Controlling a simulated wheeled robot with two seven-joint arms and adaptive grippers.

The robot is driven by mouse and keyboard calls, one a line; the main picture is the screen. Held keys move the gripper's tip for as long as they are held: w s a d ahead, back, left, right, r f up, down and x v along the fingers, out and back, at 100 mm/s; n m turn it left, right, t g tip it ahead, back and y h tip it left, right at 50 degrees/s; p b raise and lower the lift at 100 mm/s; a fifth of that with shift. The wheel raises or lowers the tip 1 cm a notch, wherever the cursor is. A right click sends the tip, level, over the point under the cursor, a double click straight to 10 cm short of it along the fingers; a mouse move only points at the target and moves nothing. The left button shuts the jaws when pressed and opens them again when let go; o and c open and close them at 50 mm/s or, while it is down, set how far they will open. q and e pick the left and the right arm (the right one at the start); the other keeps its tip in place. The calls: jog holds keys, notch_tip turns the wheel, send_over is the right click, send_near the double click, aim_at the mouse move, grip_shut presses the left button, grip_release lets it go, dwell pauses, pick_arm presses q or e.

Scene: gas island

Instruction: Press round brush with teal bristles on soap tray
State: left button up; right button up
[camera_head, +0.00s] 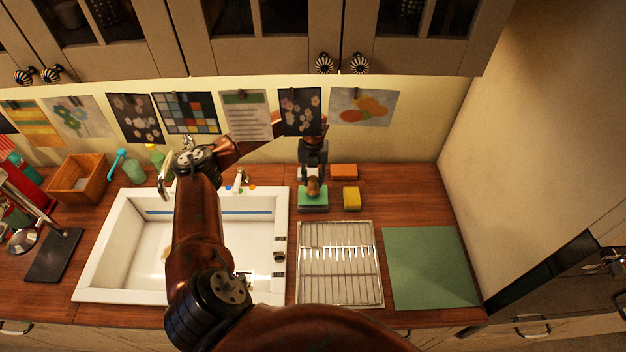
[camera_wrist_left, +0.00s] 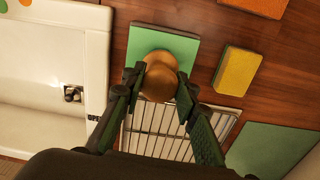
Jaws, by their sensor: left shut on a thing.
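My left gripper (camera_head: 313,172) points down behind the drying rack, to the right of the sink. It is shut on the round brush, whose brown wooden knob (camera_head: 313,186) shows below the fingers. In the left wrist view the knob (camera_wrist_left: 159,80) sits between the two dark fingertips (camera_wrist_left: 159,78). The brush's bristles are hidden under the knob. The green-topped soap tray (camera_head: 313,205) is directly under the brush; its flat green top (camera_wrist_left: 152,40) also shows in the wrist view. I cannot tell whether the bristles touch it. My right gripper is not in view.
A yellow sponge (camera_head: 351,198) and an orange block (camera_head: 344,171) lie right of the tray. A wire drying rack (camera_head: 340,262) and a green mat (camera_head: 430,267) lie in front. The white sink (camera_head: 108,245) is left. Papers hang on the wall behind the gripper.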

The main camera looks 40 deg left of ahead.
pick_arm(q)
jog(key=shift+f+b, duration=0.3)
jog(key=shift+f, duration=0.3)
dwell(0.3)
jog(key=shift+f, duration=0.5)
dwell(0.4)
jog(key=shift+r, duration=0.15)
dwell(0.5)
jog(key=shift+r+p, duration=1.85)
jog(key=shift+r, duration=1.6)
